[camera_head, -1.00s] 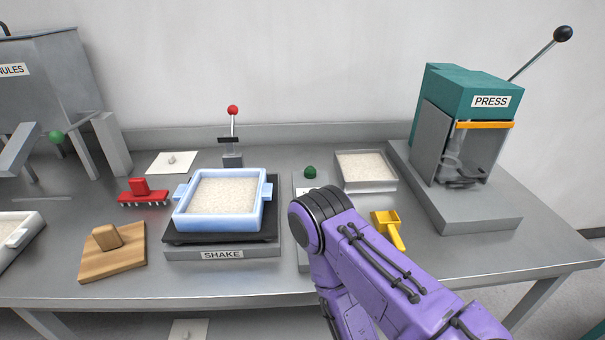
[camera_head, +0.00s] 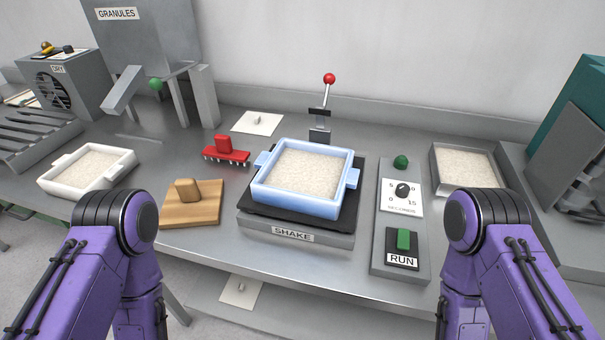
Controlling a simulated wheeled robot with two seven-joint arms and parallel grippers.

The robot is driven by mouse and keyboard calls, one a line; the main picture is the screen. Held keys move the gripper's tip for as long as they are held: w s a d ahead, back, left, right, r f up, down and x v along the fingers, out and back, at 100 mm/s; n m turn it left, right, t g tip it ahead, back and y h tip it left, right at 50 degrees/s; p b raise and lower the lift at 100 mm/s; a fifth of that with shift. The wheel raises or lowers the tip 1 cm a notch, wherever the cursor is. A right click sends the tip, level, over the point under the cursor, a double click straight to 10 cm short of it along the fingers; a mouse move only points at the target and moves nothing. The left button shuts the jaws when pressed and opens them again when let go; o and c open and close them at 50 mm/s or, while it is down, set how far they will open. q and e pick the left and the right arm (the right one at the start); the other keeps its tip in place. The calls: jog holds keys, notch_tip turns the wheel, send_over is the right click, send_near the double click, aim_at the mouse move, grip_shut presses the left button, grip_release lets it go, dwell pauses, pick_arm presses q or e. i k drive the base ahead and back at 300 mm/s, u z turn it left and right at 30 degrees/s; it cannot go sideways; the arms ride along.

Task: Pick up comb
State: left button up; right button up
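The comb (camera_head: 226,154) is red, with a block handle on top and a row of short light teeth below. It stands on the grey table, left of the blue tray and behind the wooden block tool. Both of my purple arms show in the head view, left and right at the front, but only their upper links and joints are visible. Neither gripper is in view, and nothing touches the comb.
A blue tray (camera_head: 353,179) of granules sits on the SHAKE plate (camera_head: 292,234). A wooden board with a handle (camera_head: 192,211) lies in front of the comb. A white tray (camera_head: 47,184) stands left, a RUN panel (camera_head: 421,252) right. A white card (camera_head: 257,123) lies behind the comb.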

aim_at(224, 150)
jog(key=z, duration=2.1)
jog(key=k, duration=1.25)
jog(key=u, duration=1.15)
